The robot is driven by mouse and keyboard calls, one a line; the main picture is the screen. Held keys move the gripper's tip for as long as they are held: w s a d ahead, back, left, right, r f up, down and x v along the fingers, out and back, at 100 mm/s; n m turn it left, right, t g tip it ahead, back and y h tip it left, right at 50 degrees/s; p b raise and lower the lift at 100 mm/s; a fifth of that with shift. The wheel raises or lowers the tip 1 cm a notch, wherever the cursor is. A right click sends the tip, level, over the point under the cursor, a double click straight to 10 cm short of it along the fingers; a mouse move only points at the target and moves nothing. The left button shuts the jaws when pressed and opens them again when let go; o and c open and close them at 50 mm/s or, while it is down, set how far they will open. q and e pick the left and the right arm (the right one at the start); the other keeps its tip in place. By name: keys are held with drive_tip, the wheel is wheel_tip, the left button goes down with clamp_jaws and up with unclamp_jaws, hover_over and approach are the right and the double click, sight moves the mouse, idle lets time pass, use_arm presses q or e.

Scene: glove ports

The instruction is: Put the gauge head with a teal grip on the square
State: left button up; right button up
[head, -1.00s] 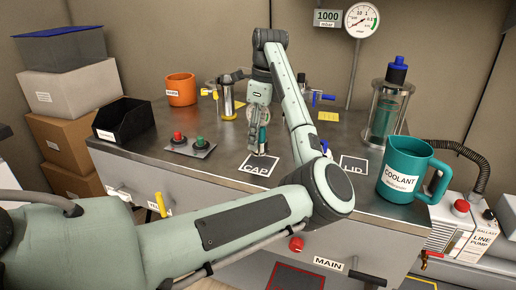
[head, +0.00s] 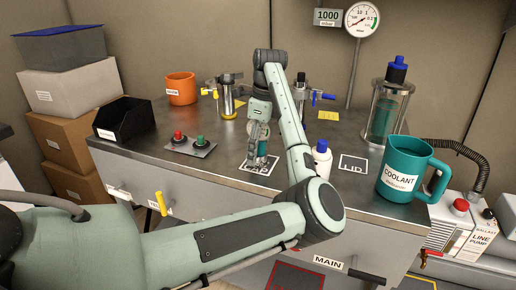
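My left gripper (head: 257,152) points down over the black white-edged square marked CAP (head: 250,169). A teal part shows at its fingers, which I take for the grip of the gauge head (head: 263,149); the fingers appear shut on it. The gripper hides most of the gauge head, and I cannot tell whether its lower end touches the square. A second square marked LID (head: 353,164) lies bare further right. My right gripper is not in view.
A white bottle (head: 322,159) stands right of my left forearm. A teal COOLANT jug (head: 405,170) is at the right front. A button box (head: 190,146), a black bin (head: 124,121) and an orange mug (head: 181,89) stand to the left. Glass-and-metal fittings (head: 228,99) stand behind.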

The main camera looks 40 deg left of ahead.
use_arm(q)
drive_tip(key=shift+r, duration=0.1)
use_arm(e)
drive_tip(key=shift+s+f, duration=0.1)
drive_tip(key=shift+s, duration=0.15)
use_arm(q)
drive_tip(key=shift+r, duration=0.25)
drive_tip(key=r, duration=0.3)
drive_tip(key=shift+w+d, duration=0.15)
drive_tip(key=shift+d, duration=0.1)
drive_tip(key=r, duration=0.5)
drive_tip(key=d+r, duration=0.1)
drive_tip(key=r, duration=0.1)
drive_tip(key=shift+r, duration=0.7)
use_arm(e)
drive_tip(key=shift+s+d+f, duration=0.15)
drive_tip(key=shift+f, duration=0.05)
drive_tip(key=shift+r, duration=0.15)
